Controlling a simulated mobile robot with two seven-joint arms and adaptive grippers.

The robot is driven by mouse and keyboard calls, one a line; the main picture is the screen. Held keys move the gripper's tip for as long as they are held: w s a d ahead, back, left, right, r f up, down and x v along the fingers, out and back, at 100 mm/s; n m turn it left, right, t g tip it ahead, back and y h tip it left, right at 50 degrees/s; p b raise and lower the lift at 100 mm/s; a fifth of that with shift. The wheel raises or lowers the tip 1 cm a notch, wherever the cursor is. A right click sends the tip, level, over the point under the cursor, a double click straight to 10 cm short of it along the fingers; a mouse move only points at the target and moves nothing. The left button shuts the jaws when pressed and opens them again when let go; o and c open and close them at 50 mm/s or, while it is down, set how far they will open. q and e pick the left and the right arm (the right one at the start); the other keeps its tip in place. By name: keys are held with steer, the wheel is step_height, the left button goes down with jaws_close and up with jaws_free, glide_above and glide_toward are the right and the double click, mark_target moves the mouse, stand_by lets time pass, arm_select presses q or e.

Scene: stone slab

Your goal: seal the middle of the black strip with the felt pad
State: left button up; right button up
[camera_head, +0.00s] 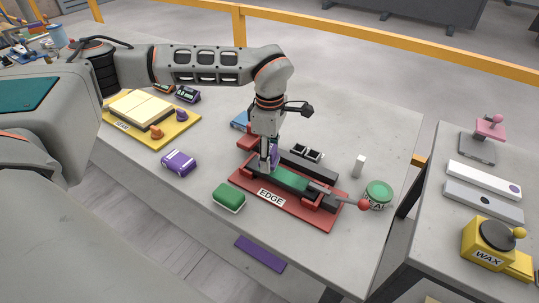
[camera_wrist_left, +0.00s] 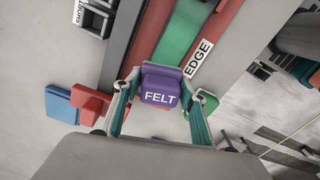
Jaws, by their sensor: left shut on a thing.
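My left gripper (camera_head: 268,160) is shut on the purple felt pad (camera_wrist_left: 160,85), labelled FELT. In the head view the pad (camera_head: 274,153) is partly hidden by the fingers. It is over the left end of a red fixture labelled EDGE (camera_head: 245,183). A green-topped strip (camera_head: 285,178) lies along the fixture; it also shows in the wrist view (camera_wrist_left: 182,32). A dark bar (camera_head: 310,166) runs behind it. I cannot tell which part is the black strip, nor whether the pad touches anything. My right gripper is not in view.
A green tin (camera_head: 378,193) stands by the fixture's red-knobbed lever (camera_head: 363,204). A green block (camera_head: 228,197) and a purple box (camera_head: 179,162) lie on the table, left of the fixture. A yellow tray (camera_head: 178,131) is farther left. A side table at right holds a yellow WAX device (camera_head: 487,248).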

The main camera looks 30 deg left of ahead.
mark_target(279, 174)
arm_select(q)
steer(key=shift+f+b, duration=0.45)
steer(key=shift+f, duration=0.5)
steer(key=shift+d+r, duration=0.15)
steer(key=shift+d, duration=1.3)
steer(key=shift+s+d, duration=0.15)
steer(key=shift+d, duration=1.35)
steer(key=shift+s+d, duration=0.1)
steer(key=shift+d, duration=1.35)
steer(key=shift+f, duration=0.25)
steer(key=shift+a, duration=0.1)
steer(key=shift+a+r+p, duration=0.15)
steer(key=shift+a+p, duration=0.4)
steer(key=shift+a, duration=2.15)
steer(key=shift+w+a+p, duration=0.2)
steer(key=shift+a+p, duration=0.1)
steer(key=shift+a, duration=1.35)
